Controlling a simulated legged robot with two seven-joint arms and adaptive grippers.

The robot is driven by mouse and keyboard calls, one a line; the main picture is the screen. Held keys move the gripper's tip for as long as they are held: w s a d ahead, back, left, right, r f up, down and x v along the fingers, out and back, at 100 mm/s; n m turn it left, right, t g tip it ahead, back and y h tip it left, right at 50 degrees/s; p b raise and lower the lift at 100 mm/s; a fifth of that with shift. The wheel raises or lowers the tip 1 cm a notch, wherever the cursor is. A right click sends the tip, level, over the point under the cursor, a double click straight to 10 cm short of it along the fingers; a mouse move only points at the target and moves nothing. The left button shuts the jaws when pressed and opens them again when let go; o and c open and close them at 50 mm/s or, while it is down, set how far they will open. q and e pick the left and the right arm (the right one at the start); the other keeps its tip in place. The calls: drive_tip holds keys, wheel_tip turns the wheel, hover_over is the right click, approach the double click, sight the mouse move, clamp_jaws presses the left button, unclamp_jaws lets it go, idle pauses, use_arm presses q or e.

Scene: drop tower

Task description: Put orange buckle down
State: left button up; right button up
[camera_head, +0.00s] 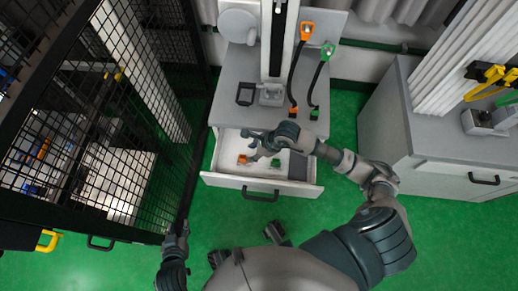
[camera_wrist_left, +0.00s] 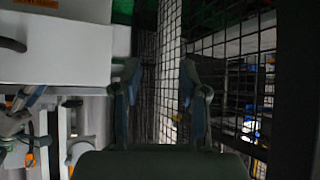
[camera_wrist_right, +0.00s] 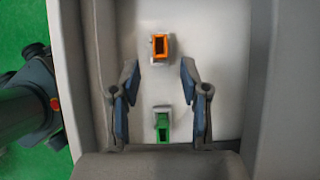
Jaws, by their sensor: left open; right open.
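An orange buckle (camera_head: 243,158) lies on the floor of the open white drawer (camera_head: 236,184). In the right wrist view, the orange buckle (camera_wrist_right: 159,46) lies flat on the white surface, beyond my fingertips and apart from them. My right gripper (camera_head: 253,147) is over the drawer; it is open and empty in its wrist view (camera_wrist_right: 157,78). A green buckle (camera_head: 275,162) lies nearby in the drawer; it shows between the fingers' bases in the right wrist view (camera_wrist_right: 163,125). My left gripper (camera_head: 177,230) is low beside the black mesh fence; its wrist view shows it open and empty (camera_wrist_left: 160,75).
Above the drawer, the grey cabinet top (camera_head: 235,87) carries a column and dark straps with orange (camera_head: 307,30) and green (camera_head: 328,50) ends. The mesh fence (camera_head: 115,125) stands at the left. Another cabinet (camera_head: 415,150) stands at the right. Green floor lies between.

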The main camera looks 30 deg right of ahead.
use_arm(q)
drive_tip(key=shift+s+a+f+g+y+p, duration=0.1)
drive_tip(key=shift+s+a+f+g, duration=0.2)
drive_tip(key=shift+s, duration=0.2)
drive_tip(key=shift+s+a+f+g+y+p, duration=0.1)
drive_tip(key=shift+s+f+g, duration=0.1)
drive_tip(key=shift+s+g, duration=0.3)
drive_tip(key=shift+s+a+f+g+y+p, duration=0.15)
drive_tip(key=shift+s+f+g, duration=0.15)
drive_tip(key=shift+s, duration=0.2)
use_arm(e)
drive_tip(key=shift+v, duration=2.25)
drive_tip(key=shift+s, duration=0.1)
